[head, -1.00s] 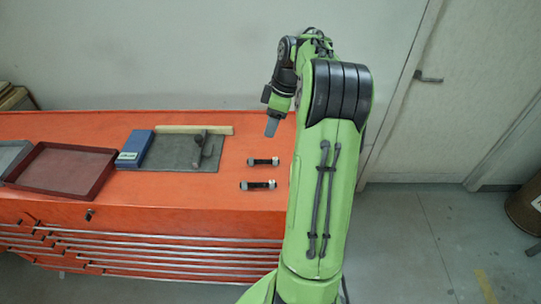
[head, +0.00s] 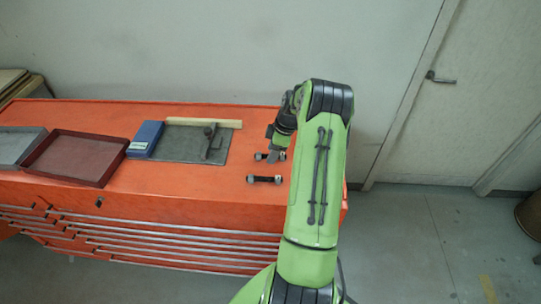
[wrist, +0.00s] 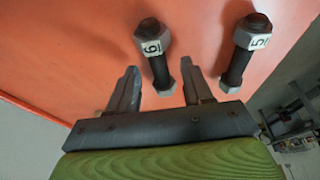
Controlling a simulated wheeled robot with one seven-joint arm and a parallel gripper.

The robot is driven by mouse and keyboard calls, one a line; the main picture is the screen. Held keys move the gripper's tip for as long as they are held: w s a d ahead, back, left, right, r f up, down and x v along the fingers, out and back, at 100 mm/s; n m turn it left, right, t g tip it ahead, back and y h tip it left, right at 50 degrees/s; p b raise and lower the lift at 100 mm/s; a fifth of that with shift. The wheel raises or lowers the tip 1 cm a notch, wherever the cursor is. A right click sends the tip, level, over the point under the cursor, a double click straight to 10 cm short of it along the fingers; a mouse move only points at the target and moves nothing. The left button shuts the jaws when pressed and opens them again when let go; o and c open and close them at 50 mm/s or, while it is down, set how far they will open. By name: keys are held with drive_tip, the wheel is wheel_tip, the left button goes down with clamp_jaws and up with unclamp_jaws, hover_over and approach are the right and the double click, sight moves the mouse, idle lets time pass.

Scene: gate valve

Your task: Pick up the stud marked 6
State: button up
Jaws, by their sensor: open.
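The stud marked 6 (wrist: 157,62) is a dark rod with grey nuts at both ends and a white label in the wrist view. My gripper (wrist: 160,66) is open, with one finger on each side of this stud's line; contact is not visible. The stud marked 5 (wrist: 238,62) lies to the right, outside the fingers. In the head view, my gripper (head: 275,154) is at the far stud (head: 262,156) and partly covers it. The near stud (head: 264,179) lies clear on the orange cabinet top. Their numbers cannot be read there.
The orange cabinet (head: 215,193) has a dark red tray (head: 75,158), a blue box (head: 145,139) and a grey plate (head: 180,144) with a dark tool on it, left of the studs. A pale wooden strip (head: 204,123) lies behind the plate. A wall stands behind the cabinet.

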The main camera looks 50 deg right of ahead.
drive_tip(key=shift+w+f, duration=0.2)
drive_tip(key=shift+f, duration=0.4)
drive_tip(key=shift+a, duration=0.1)
clamp_jaws()
drive_tip(key=shift+r, duration=0.15)
